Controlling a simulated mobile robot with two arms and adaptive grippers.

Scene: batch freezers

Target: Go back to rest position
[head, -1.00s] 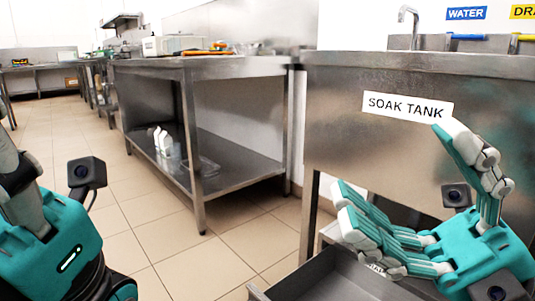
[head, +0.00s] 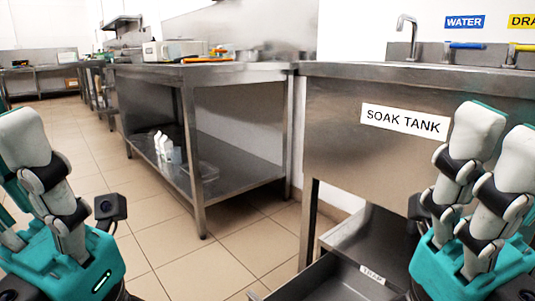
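My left gripper (head: 24,150) stands at the left edge of the head view, teal with pale grey fingers pointing up. Part of it is cut off by the frame edge. It looks open and holds nothing that I can see. My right gripper (head: 490,160) is at the right edge, in front of the soak tank (head: 340,135). Its fingers point up and look extended, with nothing seen between them. Its far side is hidden.
An open metal drawer or tray (head: 335,280) with a small label is low beside my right gripper. A steel table (head: 235,72) with a lower shelf stands mid-view. White bottles (head: 163,145) are on that shelf. Tiled floor (head: 140,200) is clear between my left gripper and the table.

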